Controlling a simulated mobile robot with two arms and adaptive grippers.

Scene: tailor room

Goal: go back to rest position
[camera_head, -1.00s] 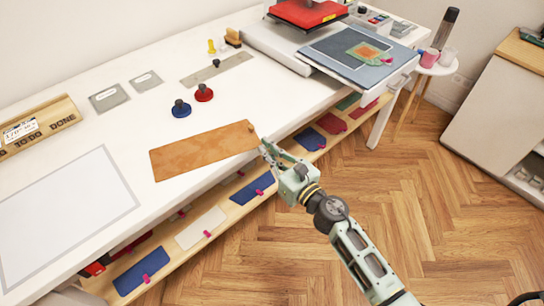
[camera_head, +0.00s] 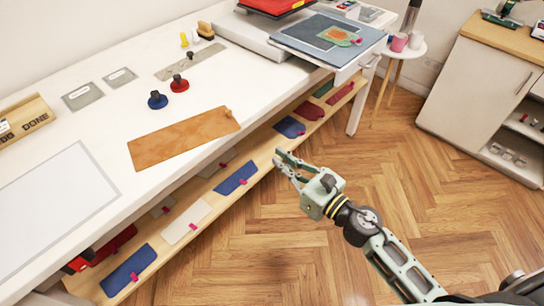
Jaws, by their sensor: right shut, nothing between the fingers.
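My right gripper (camera_head: 278,157) is shut and empty. It is out over the floor in front of the white table (camera_head: 60,135), just off the edge of the lower shelf in the picture. Its arm comes in from the lower right. A tan leather piece (camera_head: 183,138) lies flat on the table near the front edge, up and left of the gripper and apart from it. My left gripper is not in view.
A wooden shelf (camera_head: 150,232) under the table holds several coloured pieces. A blue knob (camera_head: 157,99) and a red knob (camera_head: 179,83) stand on the table. A press (camera_head: 262,35) is at the back. A cabinet (camera_head: 485,85) stands at right. Wooden floor (camera_head: 300,245) is clear.

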